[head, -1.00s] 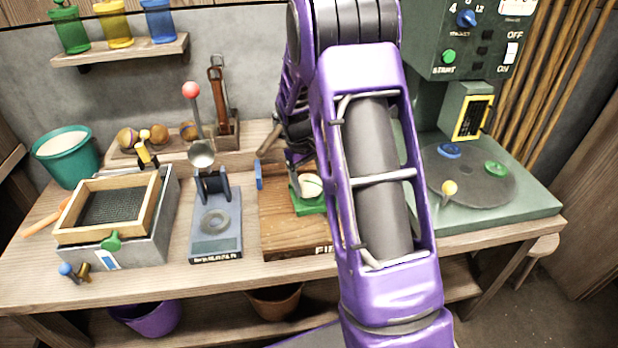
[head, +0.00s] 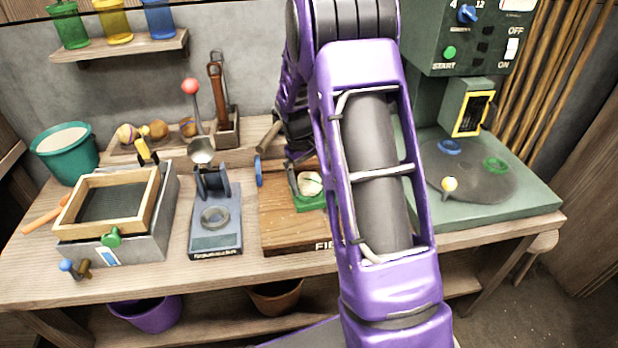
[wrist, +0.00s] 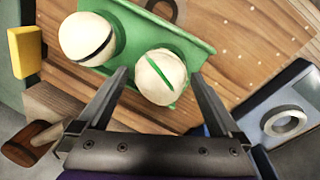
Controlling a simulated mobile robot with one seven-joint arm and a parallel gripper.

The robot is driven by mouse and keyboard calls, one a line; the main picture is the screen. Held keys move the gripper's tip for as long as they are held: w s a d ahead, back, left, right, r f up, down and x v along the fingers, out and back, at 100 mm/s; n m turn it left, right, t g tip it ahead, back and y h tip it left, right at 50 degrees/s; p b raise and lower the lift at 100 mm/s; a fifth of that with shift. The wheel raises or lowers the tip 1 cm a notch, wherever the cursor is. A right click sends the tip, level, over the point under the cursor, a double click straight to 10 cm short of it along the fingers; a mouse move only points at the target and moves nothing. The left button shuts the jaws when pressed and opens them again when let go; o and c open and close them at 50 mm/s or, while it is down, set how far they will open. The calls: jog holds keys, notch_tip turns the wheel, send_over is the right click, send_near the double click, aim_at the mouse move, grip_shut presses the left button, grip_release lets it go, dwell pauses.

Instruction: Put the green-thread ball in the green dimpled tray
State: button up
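The green-thread ball (wrist: 160,77) is cream-coloured with a green stripe. In the wrist view it sits at the near edge of the green tray (wrist: 190,37), overlapping that edge. I cannot tell how it is seated. A second cream ball (wrist: 87,39) with a dark stripe lies on the tray to its left. My gripper (wrist: 160,75) is open, its fingertips on either side of the green-thread ball with small gaps visible. In the head view the tray (head: 312,206) is on a wooden board, partly behind my arm, and pale ball surface (head: 309,183) shows on it.
The wooden board (head: 285,220) bears the tray. Left of it stand a blue-grey stand (head: 215,238) with a ring and a box with a wood-framed mesh (head: 110,205). A green machine (head: 500,208) stands at right. A yellow block (wrist: 25,52) is left in the wrist view.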

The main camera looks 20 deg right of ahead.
notch_tip(320, 180, up, 17)
jog(key=a+p, duration=0.2)
jog(key=p, duration=0.1)
jog(key=shift+s+a, duration=0.35)
jog(key=shift+a, duration=0.05)
jog(key=shift+r, duration=0.2)
